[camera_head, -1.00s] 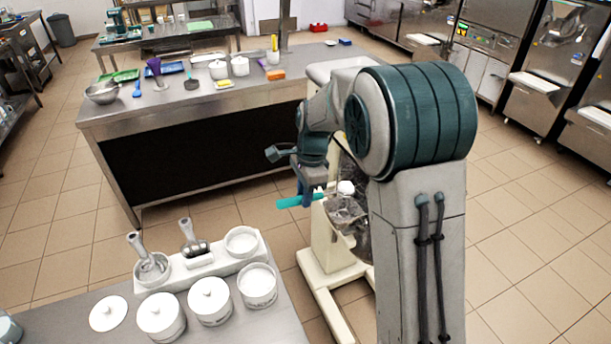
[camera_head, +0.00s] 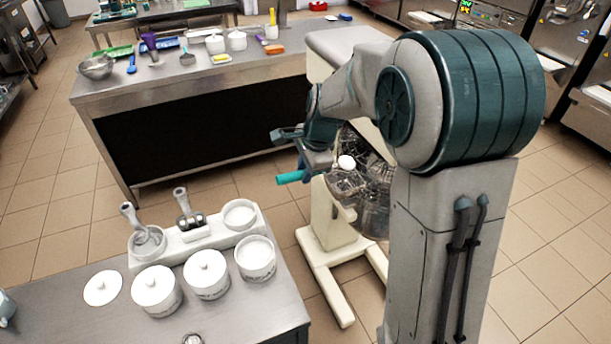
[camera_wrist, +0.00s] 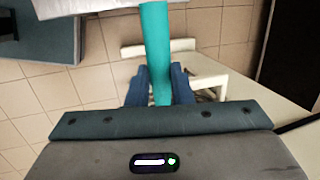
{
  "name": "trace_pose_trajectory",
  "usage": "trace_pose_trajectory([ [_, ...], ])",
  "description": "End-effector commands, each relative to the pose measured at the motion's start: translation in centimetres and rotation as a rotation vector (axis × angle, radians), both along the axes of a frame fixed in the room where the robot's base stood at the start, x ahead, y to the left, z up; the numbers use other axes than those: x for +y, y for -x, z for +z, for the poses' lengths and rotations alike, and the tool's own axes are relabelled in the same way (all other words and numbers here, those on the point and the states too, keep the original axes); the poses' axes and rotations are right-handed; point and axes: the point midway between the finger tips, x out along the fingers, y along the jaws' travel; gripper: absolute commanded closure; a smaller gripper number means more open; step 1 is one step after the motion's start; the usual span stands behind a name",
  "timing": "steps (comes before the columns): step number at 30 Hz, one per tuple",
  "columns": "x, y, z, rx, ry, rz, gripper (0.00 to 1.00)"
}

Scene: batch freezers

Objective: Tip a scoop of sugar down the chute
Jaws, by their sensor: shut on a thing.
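My gripper (camera_head: 314,170) is shut on a teal handle (camera_head: 289,178), whose free end sticks out to the left. In the wrist view the handle (camera_wrist: 155,40) runs between the blue fingers (camera_wrist: 159,88). A rounded white mass (camera_head: 346,162) lies in line with the handle, on the other side of the gripper, over the mixer's bowl guard. It looks like a scoop head heaped with sugar, but its rim is too small to make out. The mixer (camera_head: 330,226) is cream, with a wire guard (camera_head: 372,185) around its bowl. I cannot clearly make out the chute on the guard.
The near steel table (camera_head: 235,325) holds lidded white jars (camera_head: 157,290), an open jar of white powder (camera_head: 255,258) and a white holder (camera_head: 195,243) with metal-headed utensils. A long bench (camera_head: 200,82) with bowls and tools stands behind. Tiled floor is free at left.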

Motion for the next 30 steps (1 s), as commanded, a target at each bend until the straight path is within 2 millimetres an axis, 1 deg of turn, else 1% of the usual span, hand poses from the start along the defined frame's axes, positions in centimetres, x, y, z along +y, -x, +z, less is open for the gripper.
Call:
trace_pose_trajectory([
  [1, -0.02, 0.07, -0.49, -0.016, -0.005, 0.0, 1.0],
  [30, -0.33, 0.91, -0.72, -0.267, -0.085, -0.001, 1.0],
])
